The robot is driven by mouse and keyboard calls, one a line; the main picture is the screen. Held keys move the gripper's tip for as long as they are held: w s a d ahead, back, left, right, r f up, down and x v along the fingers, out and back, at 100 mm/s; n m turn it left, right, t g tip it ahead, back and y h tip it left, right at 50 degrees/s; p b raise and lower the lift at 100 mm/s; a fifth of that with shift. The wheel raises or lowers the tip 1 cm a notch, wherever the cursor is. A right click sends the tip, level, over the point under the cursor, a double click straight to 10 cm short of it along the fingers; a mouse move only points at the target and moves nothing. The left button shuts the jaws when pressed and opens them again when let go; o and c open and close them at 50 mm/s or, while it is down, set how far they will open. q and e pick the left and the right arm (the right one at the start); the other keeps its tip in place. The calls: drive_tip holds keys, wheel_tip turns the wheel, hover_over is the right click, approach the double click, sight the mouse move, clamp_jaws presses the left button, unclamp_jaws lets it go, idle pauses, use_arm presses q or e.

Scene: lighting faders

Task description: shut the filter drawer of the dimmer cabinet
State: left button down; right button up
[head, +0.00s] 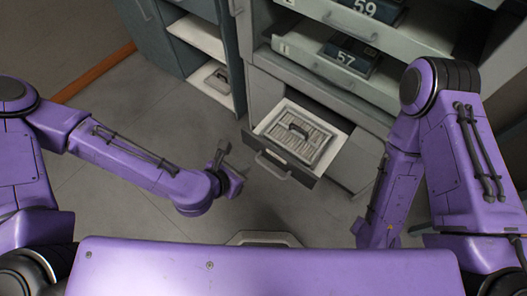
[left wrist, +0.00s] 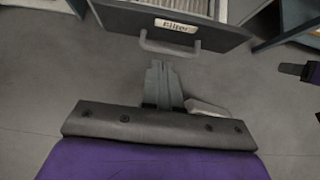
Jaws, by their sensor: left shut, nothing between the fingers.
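The filter drawer (head: 281,158) stands pulled out low in the grey dimmer cabinet, with a pale pleated filter (head: 313,144) lying in it. Its dark front (left wrist: 120,17) shows in the left wrist view with a "Filter" label (left wrist: 175,25) and a grey bar handle (left wrist: 165,46). The handle also shows in the head view (head: 271,166). My left gripper (head: 223,148) is shut and empty, to the left of the drawer front in the head view. In the left wrist view its fingertips (left wrist: 158,66) point at the handle; contact cannot be told.
Above the filter drawer, open drawers hold dark units marked 57 (head: 351,56) and 59 (head: 364,9). A shelf unit (head: 203,62) stands open on the left. My right arm is right of the filter drawer. The floor (head: 120,115) at left is clear.

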sight(270, 151)
use_arm(q)
drive_tip(key=x, duration=0.3)
drive_tip(key=r+x, duration=0.1)
drive_tip(key=x, duration=0.3)
drive_tip(key=w+d+x, duration=0.1)
drive_tip(key=x, duration=0.2)
drive_tip(key=shift+w+d+r, duration=0.1)
drive_tip(key=shift+w, duration=0.15)
drive_tip(key=shift+w+d, duration=0.2)
drive_tip(key=shift+w, duration=0.15)
